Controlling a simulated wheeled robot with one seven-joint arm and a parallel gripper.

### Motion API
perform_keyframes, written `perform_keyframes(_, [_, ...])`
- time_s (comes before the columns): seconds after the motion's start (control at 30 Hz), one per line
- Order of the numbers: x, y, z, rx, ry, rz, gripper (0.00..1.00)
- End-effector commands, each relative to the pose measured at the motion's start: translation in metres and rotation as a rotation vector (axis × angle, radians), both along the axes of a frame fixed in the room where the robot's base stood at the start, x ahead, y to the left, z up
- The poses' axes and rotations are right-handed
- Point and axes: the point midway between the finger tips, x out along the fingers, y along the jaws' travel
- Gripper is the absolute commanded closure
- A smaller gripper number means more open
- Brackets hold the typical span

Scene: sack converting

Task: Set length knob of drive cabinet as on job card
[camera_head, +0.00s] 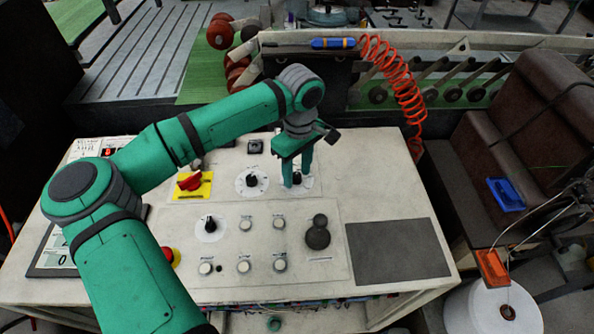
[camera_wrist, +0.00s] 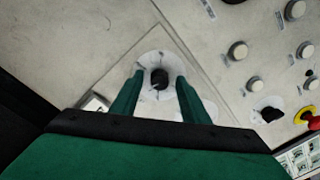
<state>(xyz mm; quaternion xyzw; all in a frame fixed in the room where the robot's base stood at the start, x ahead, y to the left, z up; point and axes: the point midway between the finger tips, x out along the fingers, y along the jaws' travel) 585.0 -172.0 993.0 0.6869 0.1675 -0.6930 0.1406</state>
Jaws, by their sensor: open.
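The drive cabinet (camera_head: 384,202) has a pale top with several dials and buttons. My gripper (camera_head: 296,184) is open and points down over the right-hand dial of the back row. In the wrist view a black knob (camera_wrist: 159,78) on a white dial plate sits between the two green fingers, with gaps beside it. Another black knob (camera_head: 252,181) on a white dial is just left of my gripper. A third black knob (camera_head: 210,223) is nearer the front. Labels are too small to read, so I cannot tell which knob is the length knob. I cannot make out the job card.
A red switch on a yellow plate (camera_head: 192,184) stands left of the dials. Several round buttons (camera_head: 245,224) and a black joystick-like knob (camera_head: 318,233) are in front. A dark grey pad (camera_head: 397,250) lies flat at right. A coiled orange hose (camera_head: 395,75) hangs behind.

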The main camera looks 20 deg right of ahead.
Motion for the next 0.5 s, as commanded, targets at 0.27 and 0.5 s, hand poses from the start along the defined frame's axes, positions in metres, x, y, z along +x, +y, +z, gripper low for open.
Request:
perform_keyframes(0.27, [0.0001, 0.0001, -0.0011, 0.0, -0.001, 0.0, 0.58])
perform_keyframes(0.5, [0.0001, 0.0001, -0.0009, 0.0, 0.0, 0.0, 1.0])
